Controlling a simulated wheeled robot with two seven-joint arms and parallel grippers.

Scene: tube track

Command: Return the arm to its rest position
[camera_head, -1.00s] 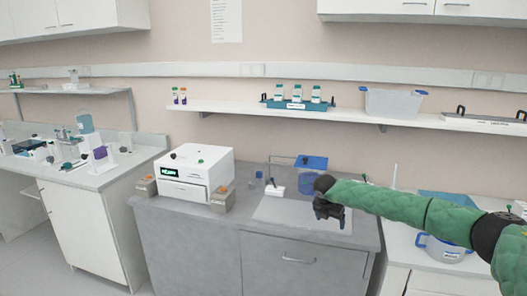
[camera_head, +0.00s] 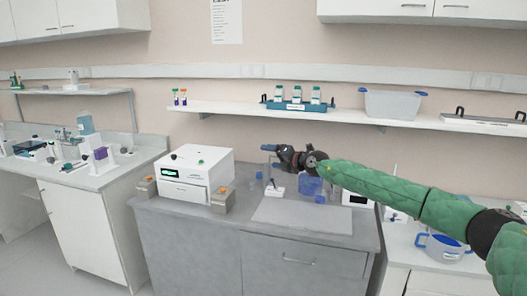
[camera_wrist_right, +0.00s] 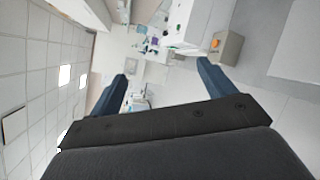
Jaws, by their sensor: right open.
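My right arm, in a green sleeve, comes in from the right in the head view. Its dark gripper (camera_head: 268,150) is raised above the back of the grey bench and points left. In the right wrist view the two blue fingers (camera_wrist_right: 160,80) are spread apart, with nothing between them. My left gripper is not in view.
A white machine (camera_head: 195,173) stands on the grey bench left of the gripper. A blue-lidded container (camera_head: 311,187) is below the arm. The bench's light mat (camera_head: 300,217) is bare. A shelf above holds a teal rack of bottles (camera_head: 297,106) and a clear bin (camera_head: 391,104).

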